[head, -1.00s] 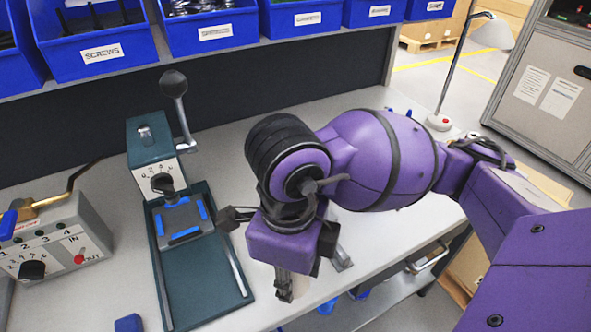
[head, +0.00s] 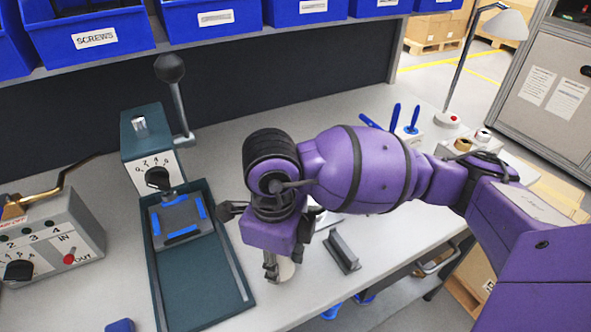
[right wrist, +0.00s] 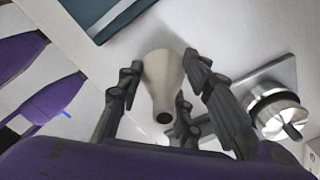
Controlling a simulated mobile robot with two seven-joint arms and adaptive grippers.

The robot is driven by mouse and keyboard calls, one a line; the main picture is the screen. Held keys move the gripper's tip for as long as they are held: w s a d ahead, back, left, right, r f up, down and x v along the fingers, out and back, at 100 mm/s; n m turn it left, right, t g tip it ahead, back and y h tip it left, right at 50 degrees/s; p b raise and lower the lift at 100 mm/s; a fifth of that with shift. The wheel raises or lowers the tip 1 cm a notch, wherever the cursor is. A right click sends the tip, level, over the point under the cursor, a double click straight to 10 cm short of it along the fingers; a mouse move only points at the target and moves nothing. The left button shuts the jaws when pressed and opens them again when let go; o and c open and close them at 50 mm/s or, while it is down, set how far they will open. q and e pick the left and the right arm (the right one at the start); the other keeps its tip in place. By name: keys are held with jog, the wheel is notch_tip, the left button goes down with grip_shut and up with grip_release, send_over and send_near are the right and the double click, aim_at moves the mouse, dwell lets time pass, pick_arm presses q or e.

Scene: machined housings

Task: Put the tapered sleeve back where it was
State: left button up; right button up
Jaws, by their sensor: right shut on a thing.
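The tapered sleeve (right wrist: 160,82) is a pale beige, flared piece with a dark hole in its end nearest the camera in the right wrist view. My right gripper (right wrist: 163,66) is shut on it, with dark fingers on both sides. In the head view the sleeve (head: 286,269) shows partly below the right gripper (head: 277,270), just right of the green tray. The wrist hides part of it. I cannot tell whether it touches the bench. My left gripper is not in view.
The green fixture tray (head: 205,280) with a lever press (head: 148,145) stands left of the gripper. A grey angled bracket (head: 342,252) lies close on its right. A control box (head: 50,240) is at far left. Blue bins (head: 210,22) line the shelf above. The bench front is near.

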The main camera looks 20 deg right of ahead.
jog(key=shift+f, duration=0.5)
jog(key=shift+f, duration=0.2)
jog(key=o, duration=1.2)
jog(key=shift+c, duration=0.2)
